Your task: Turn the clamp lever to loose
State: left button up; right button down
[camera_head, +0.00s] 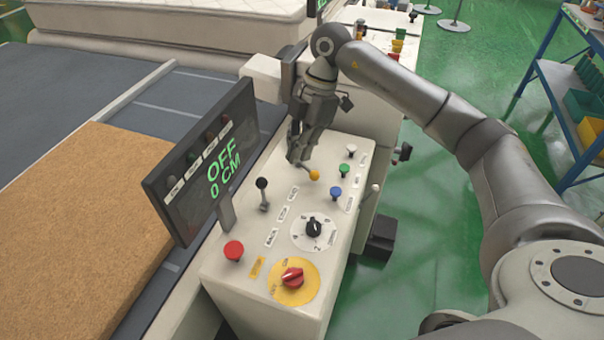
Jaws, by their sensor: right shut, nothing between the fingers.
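On the pale control panel (225,275) stand a lever with a yellow ball knob (314,174) and a lever with a black ball knob (262,184). The labels beside them are too small to read, so I cannot tell which is the clamp lever. The yellow-knobbed lever leans to the right. My right gripper (298,160) points down at the far part of the panel, just left of the yellow knob. Its fingers are shut and empty, close to that lever's stem; contact cannot be made out. My left gripper is out of view.
A tilted screen (203,160) reading "OFF 0 CM" stands left of the levers. The panel also has a red button (233,251), a black dial (314,227), a red rotary switch (292,278) and white, green and blue knobs. A mattress (170,25) lies behind; a blue shelf (545,90) stands right.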

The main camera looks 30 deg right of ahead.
aim_at(309, 170)
jog(key=shift+f, duration=0.1)
jog(key=p+x, duration=0.3)
jog(key=x, duration=0.6)
jog(key=shift+w+f, duration=0.1)
jog(key=shift+f, duration=0.3)
jog(key=d, duration=0.1)
jog(key=d+p, duration=0.1)
jog(key=d, duration=0.1)
jog(key=shift+w+d+r, duration=0.1)
jog(key=shift+w+r, duration=0.1)
jog(key=shift+r, duration=0.2)
jog(key=shift+d, duration=0.25)
jog(key=shift+w, duration=0.1)
jog(key=shift+d, duration=0.15)
